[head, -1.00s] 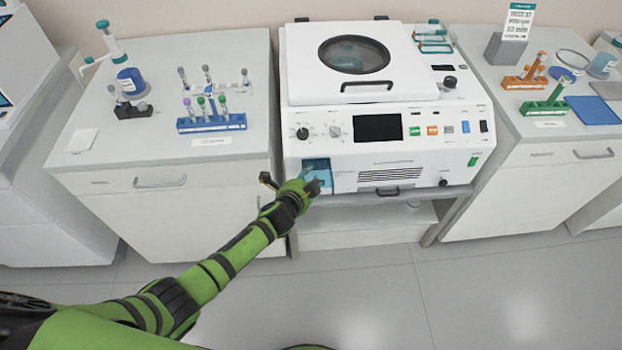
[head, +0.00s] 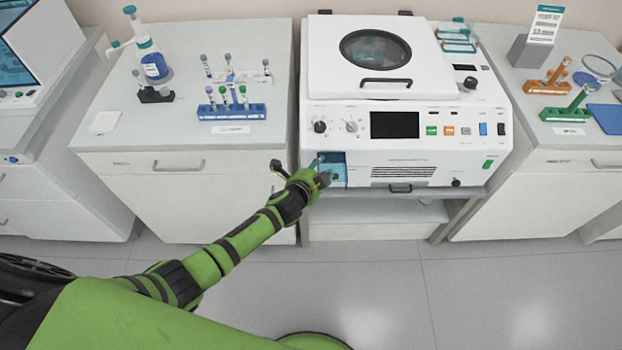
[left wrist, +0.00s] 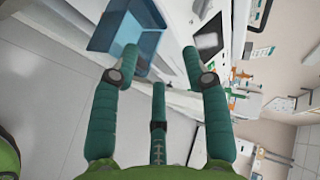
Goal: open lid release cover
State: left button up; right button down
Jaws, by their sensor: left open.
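The lid release cover (head: 338,158) is a see-through blue piece at the lower left of the white machine's (head: 450,115) front. In the left wrist view it is a blue box-like shape (left wrist: 105,30) with visible side walls, beyond the left fingertip. My left gripper (head: 324,179) is in front of the cover and hides part of it. In the left wrist view its fingers (left wrist: 161,58) are spread, with nothing between them. Whether a finger touches the cover, and how far the cover stands open, I cannot tell. My right gripper is not in view.
A left cabinet (head: 110,140) carries a blue tube rack (head: 232,112) and a blue-bodied dispenser (head: 154,65). A right cabinet (head: 540,175) carries orange (head: 548,84) and green racks (head: 566,113). The floor (head: 385,290) in front of the machine is clear.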

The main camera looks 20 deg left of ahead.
pick_arm(q)
jog(key=v, duration=1.1)
jog(key=shift+s, duration=0.15)
jog(key=s+a+f+n+g+y+b, duration=0.1)
jog(key=s+a+f+n+g+b, duration=0.3)
jog(key=f, duration=0.6)
jog(key=s+a+f+n, duration=0.1)
jog(key=s+f, duration=0.5)
jog(key=f, duration=0.5)
jog(key=s+a+f+n+g+y+b, duration=0.1)
jog(key=s+a+f+n+g+b, duration=0.3)
jog(key=f, duration=0.6)
jog(key=s+f+n+g+b, duration=0.1)
jog(key=s+f+n, duration=0.1)
jog(key=s+f, duration=0.3)
jog(key=s+f+n+g+b, duration=0.1)
jog(key=s+f, duration=0.4)
jog(key=s, duration=0.7)
jog(key=s+f+n+g+b, duration=0.1)
jog(key=s+f+n, duration=0.1)
jog(key=s+f, duration=0.3)
jog(key=s+d, duration=0.1)
jog(key=s, duration=0.3)
jog(key=shift+n, duration=0.4)
